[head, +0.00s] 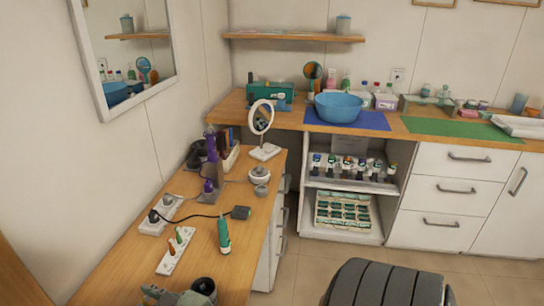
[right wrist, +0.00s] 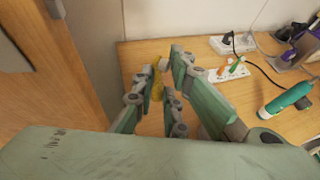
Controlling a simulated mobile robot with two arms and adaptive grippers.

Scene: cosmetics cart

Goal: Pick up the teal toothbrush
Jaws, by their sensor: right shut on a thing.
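The teal toothbrush (head: 223,235) is on the wooden desk, to the right of a white holder. It also shows at the right of the right wrist view (right wrist: 285,101), apart from my fingers. My right gripper (head: 182,293) is over the near end of the desk, in front of the holder. In the right wrist view its fingers (right wrist: 160,84) are close together, with a small yellow thing (right wrist: 157,86) between them. What that thing is I cannot tell; the fingers partly hide it. My left gripper is not in view.
The white holder (head: 166,266) bears small orange and green pieces. A white power strip (head: 152,226), a black cable and its adapter (head: 240,212) lie behind. A round mirror (head: 261,118) stands farther back. A dark ribbed chair back (head: 385,283) is at the lower right.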

